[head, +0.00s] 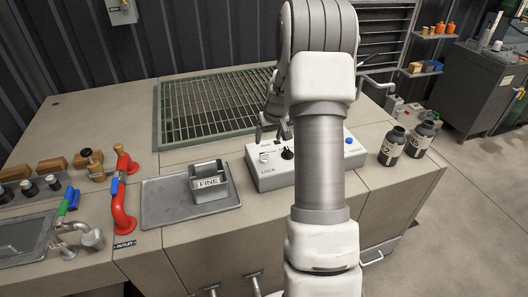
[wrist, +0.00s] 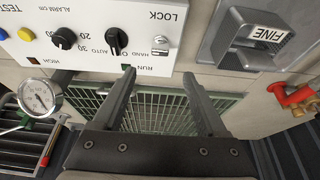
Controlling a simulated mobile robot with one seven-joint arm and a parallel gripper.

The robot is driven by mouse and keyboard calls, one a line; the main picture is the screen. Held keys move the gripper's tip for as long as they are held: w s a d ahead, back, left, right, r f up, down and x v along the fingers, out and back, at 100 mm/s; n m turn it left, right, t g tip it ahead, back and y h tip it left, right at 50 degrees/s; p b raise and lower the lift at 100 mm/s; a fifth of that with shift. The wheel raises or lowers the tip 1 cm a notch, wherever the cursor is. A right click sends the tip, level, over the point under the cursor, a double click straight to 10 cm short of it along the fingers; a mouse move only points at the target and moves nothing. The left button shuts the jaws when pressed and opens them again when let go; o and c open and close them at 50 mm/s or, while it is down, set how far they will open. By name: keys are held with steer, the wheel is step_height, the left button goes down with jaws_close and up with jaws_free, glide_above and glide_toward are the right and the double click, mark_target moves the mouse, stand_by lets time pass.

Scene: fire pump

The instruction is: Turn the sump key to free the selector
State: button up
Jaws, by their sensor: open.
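The white control box (head: 270,182) sits on the bench below my gripper, and its panel fills the upper left of the wrist view (wrist: 140,12). The silver sump key (wrist: 160,42) is beside the LOCK label; it is small and pale in the head view (head: 264,157). The black selector knob (wrist: 116,40) is just left of the key, between HAND and AUTO marks; it also shows in the head view (head: 287,153). My gripper (wrist: 158,76) is open and empty, its fingers apart from the key. In the head view my gripper (head: 270,132) is over the box's rear edge.
A second black knob (wrist: 65,38) marked ALARM is further along the panel. A grey block marked FINE (head: 209,182) stands on a metal tray (head: 165,208) left of the box. Two dark bottles (head: 393,146) stand right. A green grating (head: 205,103) lies behind.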

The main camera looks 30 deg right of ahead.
mark_target(264, 153)
steer(key=p+x, duration=0.1)
steer(key=x, duration=1)
steer(key=shift+w+f, duration=0.15)
steer(key=shift+f, duration=0.25)
steer(key=shift+c, duration=0.2)
jaws_close()
